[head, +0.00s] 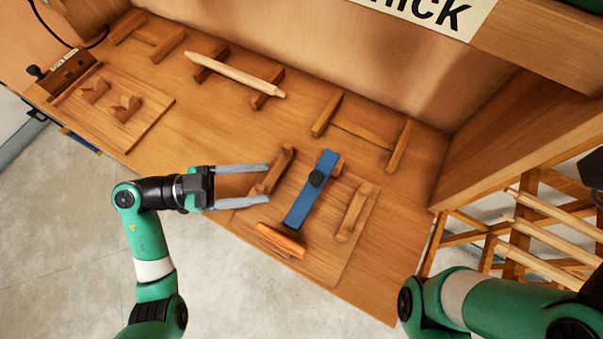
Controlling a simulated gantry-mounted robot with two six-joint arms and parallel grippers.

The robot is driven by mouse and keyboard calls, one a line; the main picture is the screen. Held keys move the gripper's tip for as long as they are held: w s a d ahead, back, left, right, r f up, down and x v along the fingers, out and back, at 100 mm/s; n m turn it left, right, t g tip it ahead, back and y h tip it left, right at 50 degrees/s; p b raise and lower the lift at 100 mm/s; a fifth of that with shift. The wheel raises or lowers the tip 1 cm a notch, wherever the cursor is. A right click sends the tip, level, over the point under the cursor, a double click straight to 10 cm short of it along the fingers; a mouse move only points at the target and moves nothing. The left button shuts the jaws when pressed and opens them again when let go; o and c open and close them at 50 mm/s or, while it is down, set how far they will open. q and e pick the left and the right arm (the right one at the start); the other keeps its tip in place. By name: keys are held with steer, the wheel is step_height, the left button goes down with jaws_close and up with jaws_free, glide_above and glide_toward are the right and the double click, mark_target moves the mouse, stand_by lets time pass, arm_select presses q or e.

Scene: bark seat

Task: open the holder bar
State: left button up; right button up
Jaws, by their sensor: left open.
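A blue bar (301,207) with a black round knob (317,178) lies across a wooden board (328,253) at the front of the bench, probably the holder bar. It slants from upper right to lower left, between two raised wooden blocks, a left one (271,171) and a right one (353,212). An orange piece (281,241) lies near its lower end. My left gripper (268,184) is open, its fingers pointing right at the left block and apart from the blue bar. Whether the fingertips touch the block cannot be told. My right gripper is out of view.
A pale pointed stick (235,74) rests on two wooden supports at the back. Another empty support pair (362,134) stands to its right. A board with small notched blocks (111,100) is at the left. A wooden rack with sticks (540,235) stands at right.

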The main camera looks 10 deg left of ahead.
mark_target(313, 185)
arm_select(q)
steer(key=b+x, duration=0.3)
steer(key=x, duration=0.5)
steer(key=shift+d+f, duration=0.15)
steer(key=shift+d, duration=0.2)
steer(key=shift+w+d, duration=0.15)
steer(key=shift+d, duration=0.25)
jaws_close()
stand_by(0.5)
